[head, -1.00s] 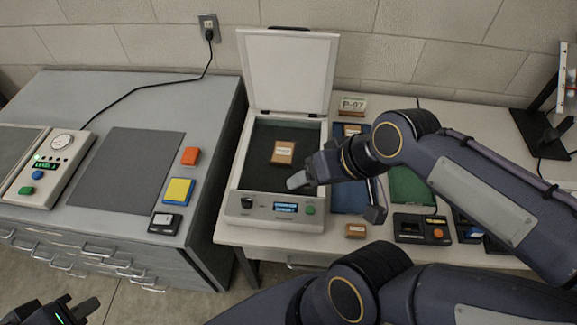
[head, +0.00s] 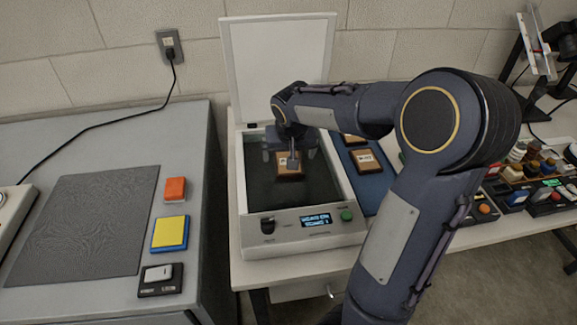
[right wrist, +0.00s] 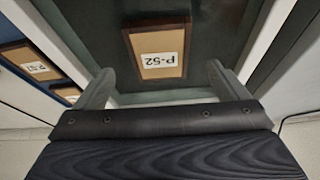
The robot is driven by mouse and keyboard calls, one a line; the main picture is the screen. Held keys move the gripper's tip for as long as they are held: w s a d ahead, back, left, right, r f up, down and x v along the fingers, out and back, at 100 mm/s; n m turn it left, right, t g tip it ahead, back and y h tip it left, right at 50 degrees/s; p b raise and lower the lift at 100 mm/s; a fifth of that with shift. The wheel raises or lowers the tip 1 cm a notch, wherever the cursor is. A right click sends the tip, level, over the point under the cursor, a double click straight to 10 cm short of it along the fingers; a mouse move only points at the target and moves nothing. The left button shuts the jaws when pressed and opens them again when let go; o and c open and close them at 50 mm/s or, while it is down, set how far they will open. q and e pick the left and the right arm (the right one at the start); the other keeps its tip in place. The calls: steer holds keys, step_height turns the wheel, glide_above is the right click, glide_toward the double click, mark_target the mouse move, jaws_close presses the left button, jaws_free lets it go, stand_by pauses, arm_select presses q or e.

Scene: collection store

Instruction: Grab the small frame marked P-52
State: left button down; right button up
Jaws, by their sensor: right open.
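The small frame marked P-52 (right wrist: 158,42) has a brown wooden border and a pale label. It lies in the dark bed of the open-lidded white machine (head: 247,216), and shows in the head view (head: 290,173). My right gripper (right wrist: 160,68) is open above the bed, its fingers spread wider than the frame. In the head view the right gripper (head: 290,156) hangs over the frame and partly hides it. From these views I cannot tell how much height separates the fingertips and the frame. My left gripper is out of view.
The machine's raised lid (head: 277,70) stands behind the bed, and its walls surround it. Another labelled frame (head: 365,162) lies on a blue mat to the right. A grey mat (head: 85,225) lies bare on the left cabinet.

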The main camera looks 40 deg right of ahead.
mark_target(279, 157)
steer(key=x, duration=0.4)
steer(key=shift+s, duration=0.1)
steer(key=shift+r, duration=0.1)
steer(key=c, duration=1.1)
steer(key=shift+r, duration=0.1)
